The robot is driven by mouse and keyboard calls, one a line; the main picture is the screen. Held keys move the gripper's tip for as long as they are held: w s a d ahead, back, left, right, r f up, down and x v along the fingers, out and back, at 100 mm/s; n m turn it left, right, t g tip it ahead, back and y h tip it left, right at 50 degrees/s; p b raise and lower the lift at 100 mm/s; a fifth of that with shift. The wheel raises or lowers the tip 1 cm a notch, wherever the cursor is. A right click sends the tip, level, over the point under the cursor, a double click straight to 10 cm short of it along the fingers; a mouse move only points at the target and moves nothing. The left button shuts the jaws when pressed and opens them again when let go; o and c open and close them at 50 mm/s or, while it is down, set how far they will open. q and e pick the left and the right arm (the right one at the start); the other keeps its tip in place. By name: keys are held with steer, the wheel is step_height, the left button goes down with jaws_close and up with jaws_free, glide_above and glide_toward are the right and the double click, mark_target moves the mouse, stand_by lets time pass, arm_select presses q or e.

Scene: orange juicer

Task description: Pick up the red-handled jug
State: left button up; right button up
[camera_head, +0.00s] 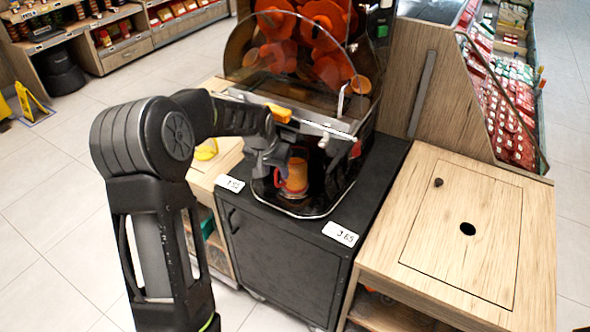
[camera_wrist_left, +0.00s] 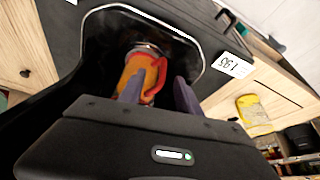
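The jug (camera_head: 297,175) is orange with a red handle and stands inside the juicer's lower bay. In the left wrist view the jug (camera_wrist_left: 136,68) is just ahead of my left gripper (camera_wrist_left: 158,92). The red handle (camera_wrist_left: 157,80) shows between the two fingers, which are apart. I cannot tell whether either finger touches it. In the head view my left gripper (camera_head: 272,160) is at the jug's left side and partly covers it. The lower part of the jug is hidden by the fingers in the wrist view. My right gripper is not in view.
The juicer (camera_head: 300,60) has a clear cover and a metal ledge above the jug. It stands on a black cabinet (camera_head: 280,255) with price labels. A wooden counter (camera_head: 465,235) with a hole is at right. A yellow item (camera_wrist_left: 254,110) is at right in the wrist view.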

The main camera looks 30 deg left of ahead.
arm_select(q)
steer(key=shift+c, duration=0.3)
jaws_close()
stand_by(0.5)
steer(key=shift+r, duration=0.1)
stand_by(0.9)
